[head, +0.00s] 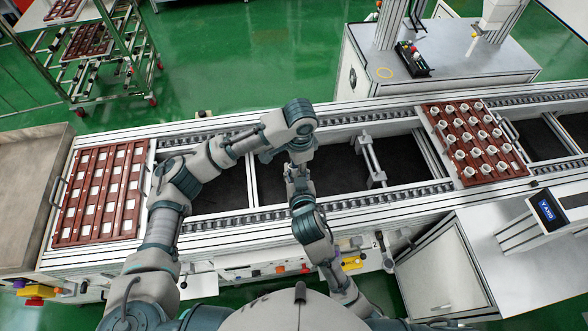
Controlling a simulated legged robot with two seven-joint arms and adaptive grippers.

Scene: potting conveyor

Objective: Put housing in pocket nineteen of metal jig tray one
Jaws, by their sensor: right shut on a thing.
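My left arm reaches over the conveyor and bends down at the wrist; its gripper (301,152) is small and partly hidden, so its jaws cannot be made out. My right gripper (294,174) is just below it in the picture, above the gap between the rails, and is shut on the housing, which is too small and covered to see clearly. A reddish-brown tray (56,238) with pale square pockets or pieces lies at the left end of the conveyor. Another reddish-brown tray (517,169) at the right carries several white round parts. Tray and pocket numbers are not readable.
The conveyor rails (400,193) run across the picture, with a cross bar mechanism (371,158) between the trays. A display (548,210) stands at the right front. A white cabinet (440,62) is behind, and a rack (110,60) with more trays stands at the back left.

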